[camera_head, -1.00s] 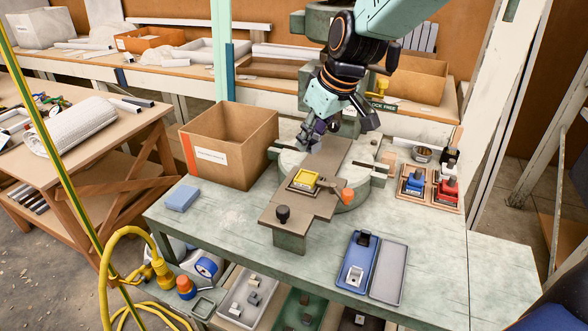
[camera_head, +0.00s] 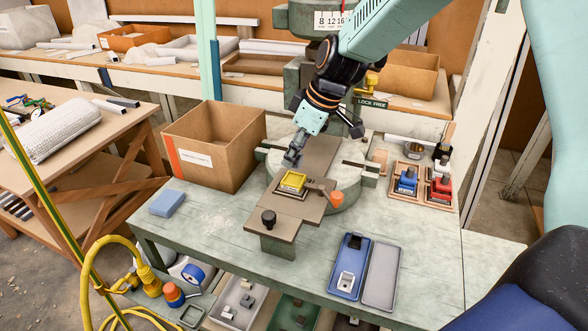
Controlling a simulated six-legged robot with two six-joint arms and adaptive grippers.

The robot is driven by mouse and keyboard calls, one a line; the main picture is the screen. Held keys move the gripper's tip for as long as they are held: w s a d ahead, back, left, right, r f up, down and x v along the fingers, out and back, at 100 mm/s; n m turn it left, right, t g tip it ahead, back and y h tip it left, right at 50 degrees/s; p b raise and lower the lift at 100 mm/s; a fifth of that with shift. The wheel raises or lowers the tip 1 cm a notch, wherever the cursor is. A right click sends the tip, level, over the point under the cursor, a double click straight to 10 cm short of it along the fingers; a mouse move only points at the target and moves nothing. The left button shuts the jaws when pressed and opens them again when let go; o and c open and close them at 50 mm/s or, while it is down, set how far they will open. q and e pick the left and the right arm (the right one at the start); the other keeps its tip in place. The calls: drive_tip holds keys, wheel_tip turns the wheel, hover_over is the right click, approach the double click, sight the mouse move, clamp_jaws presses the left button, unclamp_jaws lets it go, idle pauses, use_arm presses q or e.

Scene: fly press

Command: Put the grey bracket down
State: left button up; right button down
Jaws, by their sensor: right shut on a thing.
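My right gripper (camera_head: 293,157) comes in from the upper right, pointing down over the press bed, just behind the yellow fixture (camera_head: 292,181). It is shut on a small grey piece, apparently the grey bracket, mostly hidden by the fingers. I cannot tell whether the piece touches the bed. A pale grey bracket-like part (camera_head: 346,281) lies in the blue tray (camera_head: 343,292) at the front of the bench, with a dark part behind it. The grey tray (camera_head: 381,275) beside it is empty. My left gripper is out of view.
A black knob (camera_head: 268,219) and an orange knob (camera_head: 337,198) rise near the fixture. Red and blue items (camera_head: 440,189) stand at right.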

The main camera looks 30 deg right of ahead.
sight(296, 167)
drive_tip(key=shift+a+f, duration=0.3)
drive_tip(key=shift+f, duration=0.15)
wheel_tip(296, 167, down, 3)
drive_tip(key=shift+s+d+r, duration=0.1)
drive_tip(key=shift+s, duration=0.05)
drive_tip(key=shift+d+f, duration=0.15)
drive_tip(key=shift+f, duration=0.05)
drive_tip(key=shift+a+f+b, duration=0.15)
drive_tip(key=shift+a+b, duration=0.1)
drive_tip(key=shift+b, duration=0.25)
drive_tip(key=shift+s+f+b, duration=0.3)
drive_tip(key=shift+f+b, duration=0.05)
drive_tip(key=shift+f, duration=0.1)
drive_tip(key=c, duration=1.4)
unclamp_jaws()
drive_tip(key=o, duration=0.3)
drive_tip(key=shift+w+f, duration=0.1)
drive_tip(key=shift+w, duration=0.05)
drive_tip(key=shift+o, duration=0.2)
drive_tip(key=shift+w+f, duration=0.1)
